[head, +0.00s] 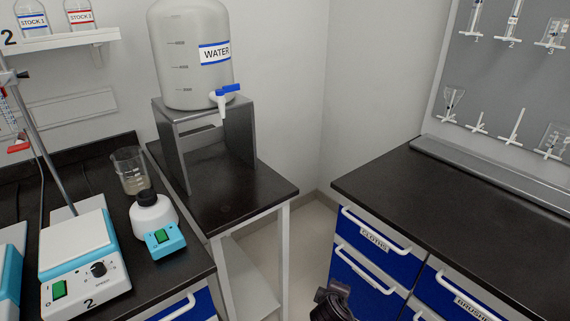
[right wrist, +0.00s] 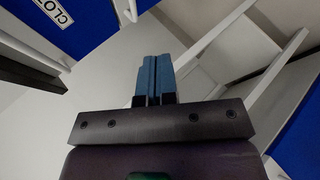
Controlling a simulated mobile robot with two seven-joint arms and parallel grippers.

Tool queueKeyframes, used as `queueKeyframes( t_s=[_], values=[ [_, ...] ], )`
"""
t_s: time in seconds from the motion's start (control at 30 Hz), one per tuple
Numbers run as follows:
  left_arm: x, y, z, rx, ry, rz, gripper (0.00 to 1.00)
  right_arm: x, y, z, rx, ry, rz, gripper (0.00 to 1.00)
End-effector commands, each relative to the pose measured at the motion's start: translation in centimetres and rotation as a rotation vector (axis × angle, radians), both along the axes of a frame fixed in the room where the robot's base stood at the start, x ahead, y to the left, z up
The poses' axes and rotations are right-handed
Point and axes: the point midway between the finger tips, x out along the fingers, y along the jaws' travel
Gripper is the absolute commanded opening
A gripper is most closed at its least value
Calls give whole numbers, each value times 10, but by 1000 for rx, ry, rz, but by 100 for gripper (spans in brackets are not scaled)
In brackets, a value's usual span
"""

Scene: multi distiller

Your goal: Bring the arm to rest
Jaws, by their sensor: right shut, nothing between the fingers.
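My right gripper (right wrist: 157,60) shows in the right wrist view with its two blue fingers pressed together and nothing between them. It is in open space near blue drawer fronts, and it touches nothing that I can see. In the head view a dark part of my own arm shows at the bottom edge, right of centre, in the gap between the benches. My left gripper is not in the head view.
A drawer labelled CLOTHS (head: 375,238) is in the right bench (head: 460,210), whose top is clear. A water tank (head: 190,60) stands on a metal stand (head: 240,140). A stirrer (head: 80,260), a beaker (head: 131,172) and a white bottle (head: 152,218) stand left.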

Motion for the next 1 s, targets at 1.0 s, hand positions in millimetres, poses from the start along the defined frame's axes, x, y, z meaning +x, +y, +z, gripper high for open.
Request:
queueKeyframes(
  t_s=[1.0],
  values=[
    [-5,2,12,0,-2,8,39,-288,-132,51,1015,-249,-475,0]
  ],
)
